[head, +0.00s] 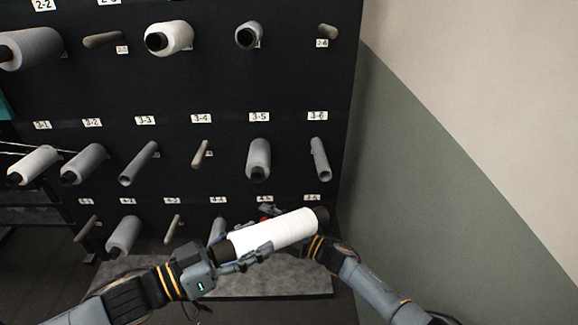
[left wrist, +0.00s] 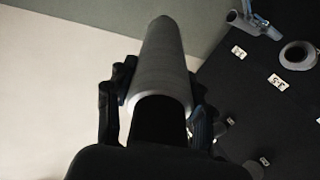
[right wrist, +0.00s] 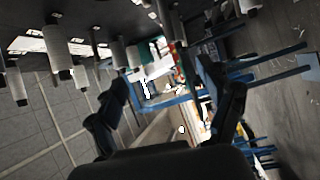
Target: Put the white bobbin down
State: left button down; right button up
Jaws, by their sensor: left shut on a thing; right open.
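The white bobbin (head: 285,231) lies aslant in front of the rack, its dark core ends showing. My left gripper (head: 247,259) is shut on it near its lower left end. In the left wrist view the bobbin (left wrist: 160,70) sits between both fingers and points away from the camera. My right gripper (head: 268,212) is mostly hidden behind the bobbin in the head view; only a fingertip shows above it. In the right wrist view its fingers (right wrist: 172,108) are apart with nothing between them.
A black rack panel (head: 215,95) carries rows of numbered pegs. Some hold white or grey bobbins, such as a grey one (head: 258,159) under 3-5; others look bare, such as 3-4 (head: 201,154). A grey ledge (head: 290,284) runs below. A wall (head: 450,150) stands at the right.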

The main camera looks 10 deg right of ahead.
pick_arm(q)
jog(key=shift+r, duration=0.1)
pick_arm(e)
jog(key=a+r+n+g+y, duration=0.3)
jog(key=a+r+n+g, duration=0.15)
jog(key=r+n, duration=0.45)
notch_tip(320, 180, up, 19)
jog(key=n+g+h, duration=1.1)
jog(key=n+h, duration=0.4)
jog(key=n, duration=0.8)
send_over(277, 221)
jog(key=w+d, duration=0.3)
jog(key=x, duration=1.1)
jog(key=shift+w+a+f, duration=0.15)
jog(key=shift+w+f, duration=0.15)
jog(key=shift+f, duration=0.15)
